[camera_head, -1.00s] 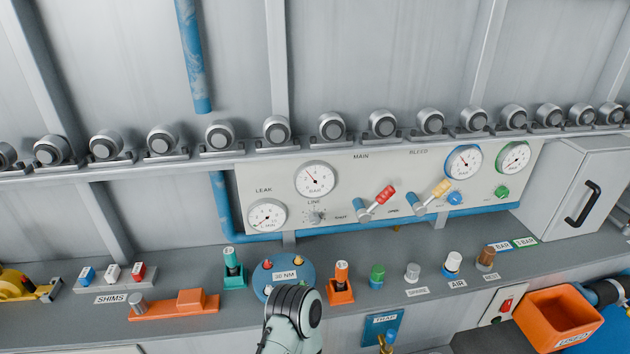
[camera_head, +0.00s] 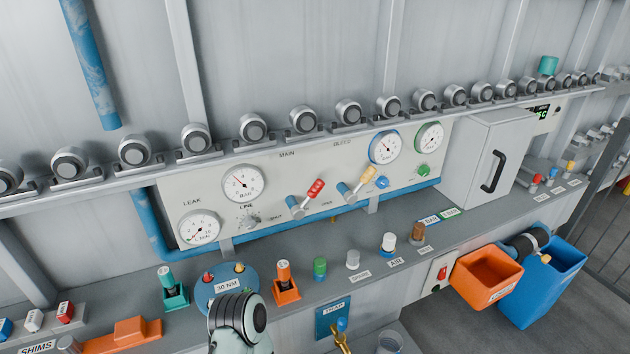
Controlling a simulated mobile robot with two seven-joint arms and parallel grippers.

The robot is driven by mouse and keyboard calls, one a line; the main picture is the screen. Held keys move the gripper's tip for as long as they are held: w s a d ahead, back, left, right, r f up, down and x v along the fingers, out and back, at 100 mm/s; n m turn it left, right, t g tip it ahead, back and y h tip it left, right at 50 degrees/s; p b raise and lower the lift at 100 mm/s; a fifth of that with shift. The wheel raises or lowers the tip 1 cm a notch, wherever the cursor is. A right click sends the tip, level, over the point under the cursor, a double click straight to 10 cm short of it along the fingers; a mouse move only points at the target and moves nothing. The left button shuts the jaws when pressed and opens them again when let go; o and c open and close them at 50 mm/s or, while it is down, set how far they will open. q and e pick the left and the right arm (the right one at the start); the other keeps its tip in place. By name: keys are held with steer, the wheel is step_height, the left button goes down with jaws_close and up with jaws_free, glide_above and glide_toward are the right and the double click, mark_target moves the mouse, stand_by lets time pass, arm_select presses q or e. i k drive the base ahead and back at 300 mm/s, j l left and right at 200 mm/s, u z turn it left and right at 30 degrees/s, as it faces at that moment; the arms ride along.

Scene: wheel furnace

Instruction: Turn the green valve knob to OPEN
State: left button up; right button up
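The small green knob (camera_head: 423,170) sits on the right part of the pale gauge panel (camera_head: 275,205), just below the green-rimmed gauge (camera_head: 429,137). Its pointer and any marking around it are too small to read. Left of it are a blue knob (camera_head: 382,182), a yellow-handled lever (camera_head: 368,176) and a red-handled lever (camera_head: 316,189). Nothing touches the green knob. A rounded grey and black part of one of my arms shows at the bottom, in front of the bench. Neither gripper is in view.
The grey bench (camera_head: 345,285) below the panel carries a blue 30 NM disc (camera_head: 218,299), an orange stand (camera_head: 286,290) and several small coloured caps. A grey cabinet (camera_head: 480,165) stands right of the panel. Orange (camera_head: 487,276) and blue (camera_head: 545,285) bins are at the lower right.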

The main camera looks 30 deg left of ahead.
mark_target(423, 171)
steer(key=i+l+u, duration=0.1)
steer(key=i+l, duration=0.15)
steer(key=i+l+u, duration=0.1)
steer(key=i+l, duration=0.15)
steer(key=l, duration=0.25)
steer(key=i+l+u, duration=0.1)
steer(key=i+l, duration=0.15)
steer(key=l, duration=0.2)
